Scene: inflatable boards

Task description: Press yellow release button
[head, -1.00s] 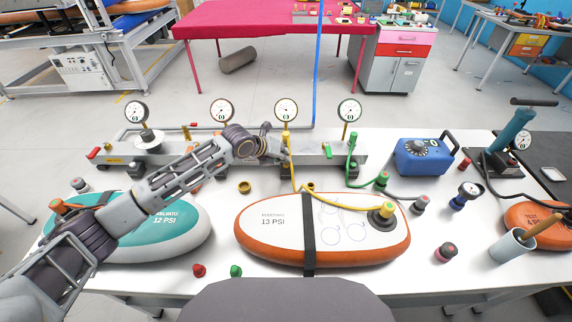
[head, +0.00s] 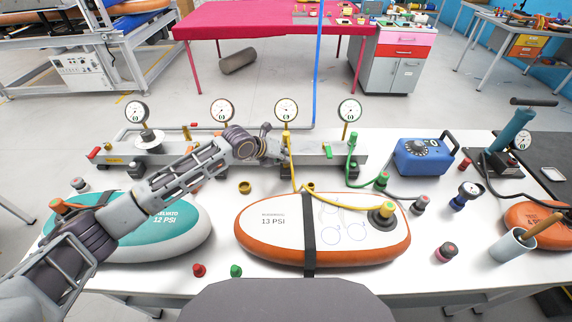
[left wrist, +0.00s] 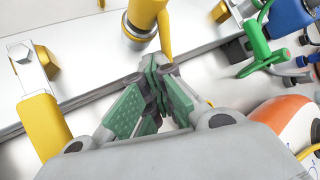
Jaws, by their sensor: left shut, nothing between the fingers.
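A grey manifold rail (head: 325,153) with gauges lies across the table. A yellow fitting (head: 286,139) stands on it below the third gauge, with a yellow hose running to the orange-rimmed board (head: 270,208). My left gripper (head: 277,154) is shut and empty beside this fitting. In the left wrist view, the gripper (left wrist: 155,88) has its green-padded fingers together just below a yellow cylinder (left wrist: 143,22), apparently part of the fitting. A yellow lever handle (left wrist: 43,125) shows at the left there. I cannot make out which part is the release button. My right gripper is out of view.
A green fitting with a hose (head: 352,150) stands right of my gripper. A blue box with a dial (head: 425,156) and a hand pump (head: 512,135) are farther right. A teal board (head: 165,225) lies under my left arm. Red (head: 199,270) and green caps (head: 236,270) lie at the front.

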